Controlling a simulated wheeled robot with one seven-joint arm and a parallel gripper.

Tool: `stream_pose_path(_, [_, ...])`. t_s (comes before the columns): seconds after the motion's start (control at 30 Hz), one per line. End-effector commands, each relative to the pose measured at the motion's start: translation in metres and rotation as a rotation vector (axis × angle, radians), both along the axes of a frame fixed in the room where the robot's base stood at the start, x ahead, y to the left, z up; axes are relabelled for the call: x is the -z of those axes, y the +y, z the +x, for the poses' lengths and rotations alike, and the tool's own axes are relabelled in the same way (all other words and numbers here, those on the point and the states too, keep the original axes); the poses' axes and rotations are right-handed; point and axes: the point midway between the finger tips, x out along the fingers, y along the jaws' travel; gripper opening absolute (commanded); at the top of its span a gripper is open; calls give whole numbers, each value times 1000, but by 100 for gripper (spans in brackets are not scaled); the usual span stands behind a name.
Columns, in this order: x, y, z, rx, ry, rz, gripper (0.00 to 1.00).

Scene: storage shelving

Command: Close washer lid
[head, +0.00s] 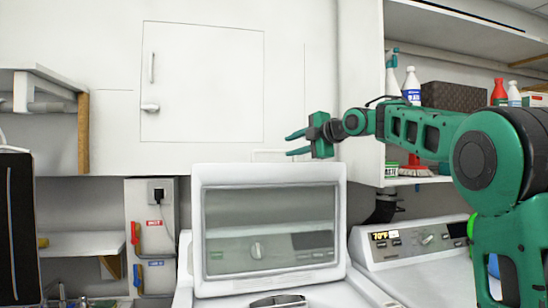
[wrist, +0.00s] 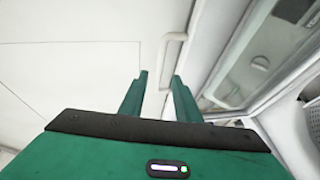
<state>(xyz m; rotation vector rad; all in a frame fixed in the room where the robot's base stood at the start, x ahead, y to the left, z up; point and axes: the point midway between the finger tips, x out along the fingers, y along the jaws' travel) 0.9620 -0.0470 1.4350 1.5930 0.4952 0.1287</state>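The washer lid (head: 268,174) stands raised and roughly upright on the white washer (head: 350,294), with a large glass window in a white frame. My green gripper (head: 288,145) is just above the lid's top edge, right of its middle, and points left. Its fingers are apart with nothing between them, and it looks clear of the lid. In the wrist view my gripper (wrist: 158,76) also shows open and empty, with the lid's glass and frame (wrist: 262,97) slanting along the right side. The lid's hinge and the washer's opening are not clearly visible.
A white cabinet door (head: 202,80) is on the wall behind. A second machine with a lit control panel (head: 410,238) stands at the right. A shelf (head: 420,181) with bottles and a brown basket (head: 453,96) is above it. A wall box with valves (head: 152,235) is left of the washer.

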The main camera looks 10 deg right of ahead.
Motion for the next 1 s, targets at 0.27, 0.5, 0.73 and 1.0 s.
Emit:
stream_pose_path(0.27, [11, 19, 40, -2, 5, 2, 30])
stream_pose_path(0.5, [19, 32, 74, 0, 4, 2, 30])
stream_pose_path(0.73, [22, 39, 88, 2, 4, 2, 30])
stream_pose_path(1.0, [23, 39, 90, 3, 4, 2, 30])
